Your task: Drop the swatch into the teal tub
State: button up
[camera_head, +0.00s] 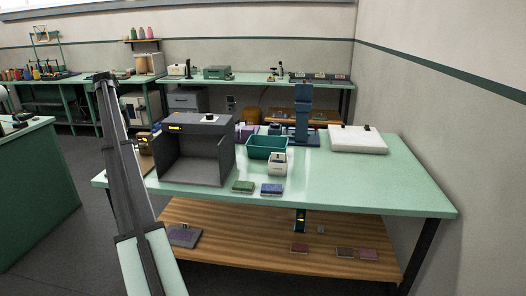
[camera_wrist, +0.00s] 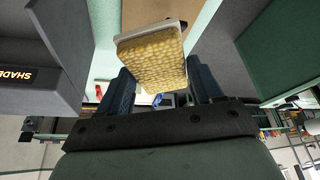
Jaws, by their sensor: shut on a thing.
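The teal tub (camera_head: 267,147) stands on the green worktable in the head view, right of a grey open-fronted booth. It looks empty from here, though its floor is only partly seen. In the wrist view, my gripper (camera_wrist: 160,80) is shut on a yellow, looped-texture swatch (camera_wrist: 152,55) with a pale edge. The swatch sits between the two dark fingers and tilts slightly. In the head view, my gripper and the swatch cannot be made out. I cannot tell how far they are from the tub.
The grey booth (camera_head: 195,152) stands left of the tub; its lettered front (camera_wrist: 28,76) is close at the left of the wrist view. A white container (camera_head: 278,164), a green swatch (camera_head: 243,187) and a blue swatch (camera_head: 272,189) sit in front.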

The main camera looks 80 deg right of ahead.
jog(key=s+d+r+m+g, duration=0.15)
jog(key=s+d+r, duration=0.25)
jog(key=s+d, duration=0.9)
jog(key=s+d+r+m, duration=0.3)
jog(key=s+d+r, duration=0.1)
jog(key=s+d, duration=0.85)
jog(key=s+d+f+m, duration=0.1)
jog(key=s+f, duration=0.3)
jog(key=s, duration=0.7)
jog(key=s+d+f+m+g, duration=0.1)
jog(key=s+d+f, duration=0.3)
jog(key=s, duration=0.7)
jog(key=s+d+f+m+g, duration=0.1)
jog(key=s+f, duration=0.4)
jog(key=s, duration=0.6)
jog(key=shift+d+f+m, duration=0.15)
jog(key=shift+d+m, duration=0.6)
jog(key=shift+d, duration=0.3)
jog(key=shift+f, duration=2.9)
jog(key=o, duration=1.1)
